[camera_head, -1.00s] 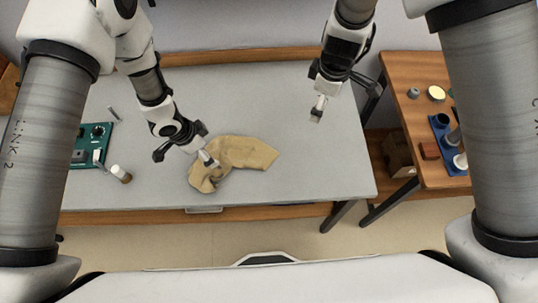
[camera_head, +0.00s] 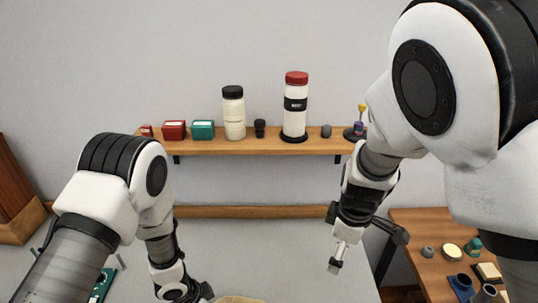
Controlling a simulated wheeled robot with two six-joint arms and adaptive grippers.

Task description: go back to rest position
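A sliver of the tan cloth (camera_head: 240,299) shows at the bottom edge, to the right of the left gripper. Contact between them is hidden.
A wooden wall shelf (camera_head: 270,145) holds red and green boxes, a black-capped jar (camera_head: 233,112) and a red-capped bottle (camera_head: 295,108). A wooden side table (camera_head: 440,232) with small items stands right. A green board (camera_head: 102,284) lies at lower left.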

